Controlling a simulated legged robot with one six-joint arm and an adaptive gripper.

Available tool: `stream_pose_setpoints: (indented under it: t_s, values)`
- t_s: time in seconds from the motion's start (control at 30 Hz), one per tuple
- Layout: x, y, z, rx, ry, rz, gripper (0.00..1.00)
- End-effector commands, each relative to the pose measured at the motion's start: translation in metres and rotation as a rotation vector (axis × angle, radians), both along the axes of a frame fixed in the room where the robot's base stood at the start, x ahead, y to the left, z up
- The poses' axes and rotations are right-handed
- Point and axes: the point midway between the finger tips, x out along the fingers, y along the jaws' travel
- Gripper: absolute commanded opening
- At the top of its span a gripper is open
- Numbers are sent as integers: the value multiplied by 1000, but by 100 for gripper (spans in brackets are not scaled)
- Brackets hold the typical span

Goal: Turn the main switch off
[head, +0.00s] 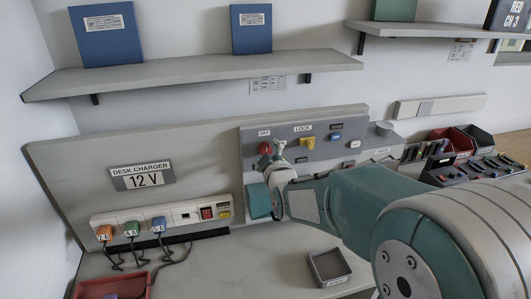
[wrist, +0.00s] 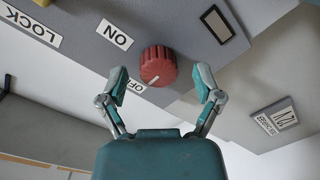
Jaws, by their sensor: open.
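The main switch is a round red knob (wrist: 158,66) on a grey panel. In the wrist view a white mark on its edge points toward the OFF label (wrist: 136,87); the ON label (wrist: 115,34) is at its upper left. In the head view the knob (head: 264,148) sits under the OFF label, partly hidden by my gripper (head: 270,160). In the wrist view my gripper (wrist: 161,82) is open. Its fingertips are on either side of the knob, apart from it, with nothing held.
A yellow part (head: 306,142) under the LOCK label and a blue button (head: 336,137) are right of the knob. The desk charger (head: 160,222) with several plugs is lower left. A shelf (head: 200,72) overhangs the panel. A small grey tray (head: 328,267) is on the desk.

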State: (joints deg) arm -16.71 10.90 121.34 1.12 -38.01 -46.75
Motion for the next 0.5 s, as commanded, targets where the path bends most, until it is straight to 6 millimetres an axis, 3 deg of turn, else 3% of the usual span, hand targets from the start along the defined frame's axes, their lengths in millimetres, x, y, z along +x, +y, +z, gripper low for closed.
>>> stream_pose_setpoints:
  t_s: [0.5]
  values:
    - [-86, -21, 6, -2, -3, 1, 83]
